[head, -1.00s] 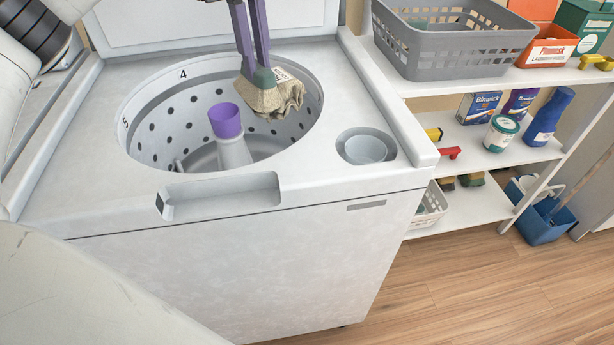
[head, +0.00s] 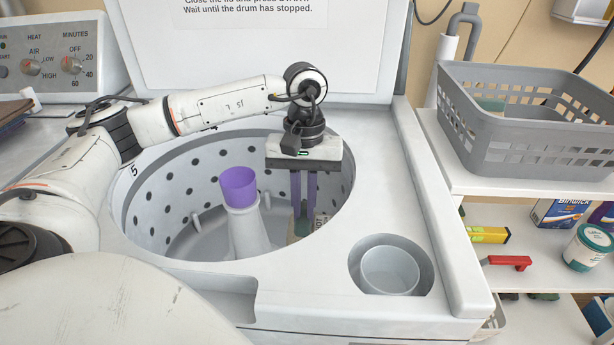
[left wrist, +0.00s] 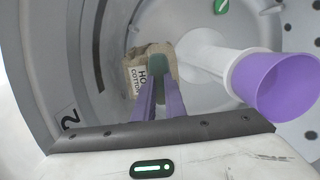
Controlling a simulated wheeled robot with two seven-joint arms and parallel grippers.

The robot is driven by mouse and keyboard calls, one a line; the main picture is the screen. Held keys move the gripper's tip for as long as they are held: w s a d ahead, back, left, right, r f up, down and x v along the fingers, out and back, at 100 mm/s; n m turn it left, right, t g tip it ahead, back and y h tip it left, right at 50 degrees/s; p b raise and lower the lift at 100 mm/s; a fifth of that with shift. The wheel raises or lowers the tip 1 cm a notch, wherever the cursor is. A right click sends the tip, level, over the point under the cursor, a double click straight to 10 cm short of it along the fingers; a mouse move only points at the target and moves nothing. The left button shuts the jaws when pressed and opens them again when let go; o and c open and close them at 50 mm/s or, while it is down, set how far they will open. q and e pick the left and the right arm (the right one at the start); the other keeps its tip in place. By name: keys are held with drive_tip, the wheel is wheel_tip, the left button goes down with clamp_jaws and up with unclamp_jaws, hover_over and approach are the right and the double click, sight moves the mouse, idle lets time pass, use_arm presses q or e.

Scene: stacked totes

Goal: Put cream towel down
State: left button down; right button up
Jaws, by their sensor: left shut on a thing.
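My left gripper (head: 303,228) reaches down into the washer drum (head: 165,215), right of the central post with a purple top (head: 238,187). It is shut on the cream towel (head: 321,219), of which only small parts show past the fingers and the front rim. In the left wrist view, the fingertips (left wrist: 158,68) pinch the bunched towel (left wrist: 135,78), which has a printed label. It lies beside the foot of the post, low in the drum. I cannot tell whether it touches the drum floor. My right gripper is not in view.
The washer lid (head: 290,60) stands open behind the drum. A round cup (head: 389,270) sits in the washer top at right. A grey basket (head: 530,125) stands on the shelf at right. A green item (left wrist: 221,6) shows at the top of the left wrist view.

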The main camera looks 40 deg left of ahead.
use_arm(q)
wheel_tip(320, 180, down, 9)
drive_tip(key=shift+w+f+b, duration=0.1)
drive_tip(key=shift+b, duration=0.4)
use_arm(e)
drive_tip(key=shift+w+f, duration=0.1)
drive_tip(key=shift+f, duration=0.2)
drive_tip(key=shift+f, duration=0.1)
use_arm(q)
drive_tip(key=shift+f+b, duration=0.3)
drive_tip(key=shift+b, duration=0.05)
drive_tip(key=shift+f, duration=0.25)
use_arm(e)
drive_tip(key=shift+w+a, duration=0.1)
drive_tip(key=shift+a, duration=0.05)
use_arm(q)
drive_tip(key=c, duration=1.8)
unclamp_jaws()
